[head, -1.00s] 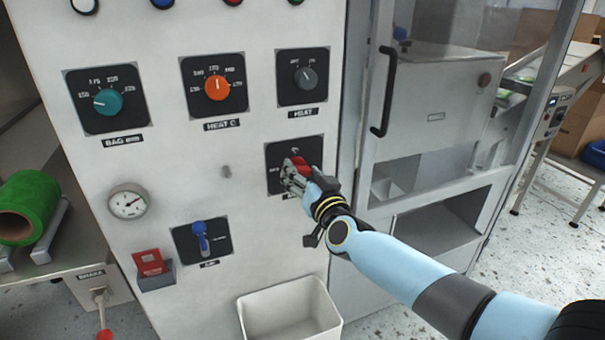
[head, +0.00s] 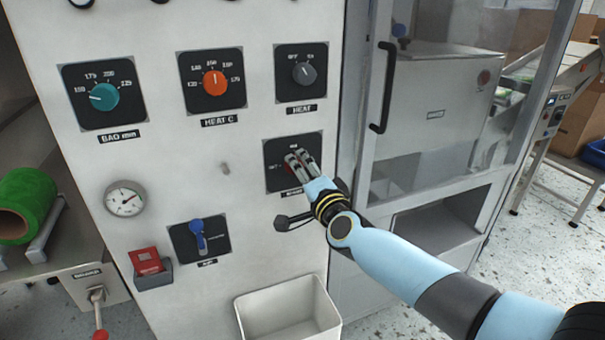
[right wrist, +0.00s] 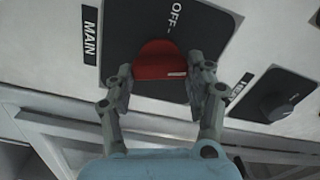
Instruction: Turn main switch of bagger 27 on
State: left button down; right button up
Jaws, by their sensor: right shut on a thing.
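The main switch is a red knob (right wrist: 158,58) on a black square plate (head: 275,180), on the front of the pale cabinet. My right gripper (head: 302,158) reaches it from the lower right and mostly hides it in the head view. In the right wrist view, my right gripper's fingers (right wrist: 160,74) are shut on the knob, one on each side. The knob's white mark lies at its right end there, away from the MAIN label (right wrist: 90,36) and not toward the OFF lettering (right wrist: 176,15). My left gripper is not in view.
The HEAT knob (head: 304,73) sits above the switch, the orange HEAT C knob (head: 214,83) and teal BAG mm knob (head: 104,97) to its left. A blue lever (head: 198,240) is lower left. A white bin (head: 287,312) stands below. A black door handle (head: 384,88) is at right.

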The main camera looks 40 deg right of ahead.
jog(key=shift+f+m+b, duration=0.15)
jog(key=shift+m+b, duration=0.2)
jog(key=shift+m, duration=1.55)
jog(key=o, duration=1.2)
jog(key=v, duration=1.2)
